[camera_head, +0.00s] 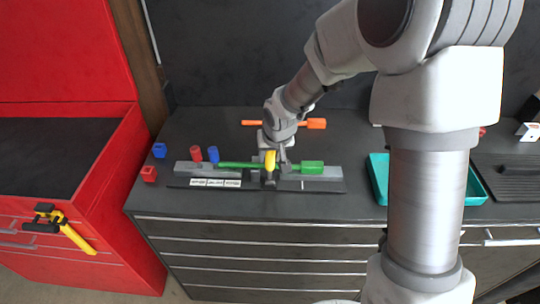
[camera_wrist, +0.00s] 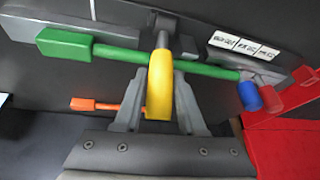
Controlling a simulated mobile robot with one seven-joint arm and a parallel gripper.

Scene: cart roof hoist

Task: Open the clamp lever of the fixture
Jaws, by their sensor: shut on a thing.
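The fixture is a grey block rail (camera_head: 325,186) lying along the front of the dark bench top, with a white label strip at its left. Its yellow clamp lever (camera_head: 270,160) stands at the middle of the rail; it also shows in the wrist view (camera_wrist: 160,75). A green-handled rod (camera_head: 312,167) lies along the fixture, passing under the lever. My gripper (camera_head: 275,153) comes down from above and behind at the lever. In the wrist view its two grey fingers (camera_wrist: 159,95) are on either side of the yellow lever, shut on it. The exact finger contact is partly hidden.
An orange-handled rod (camera_head: 316,123) lies behind the fixture. Red and blue cylinders (camera_head: 213,154) and small cubes (camera_head: 159,150) are at the left. A teal tray (camera_head: 378,166) sits at the right, partly hidden by my arm. A red cabinet (camera_head: 120,185) stands left of the bench.

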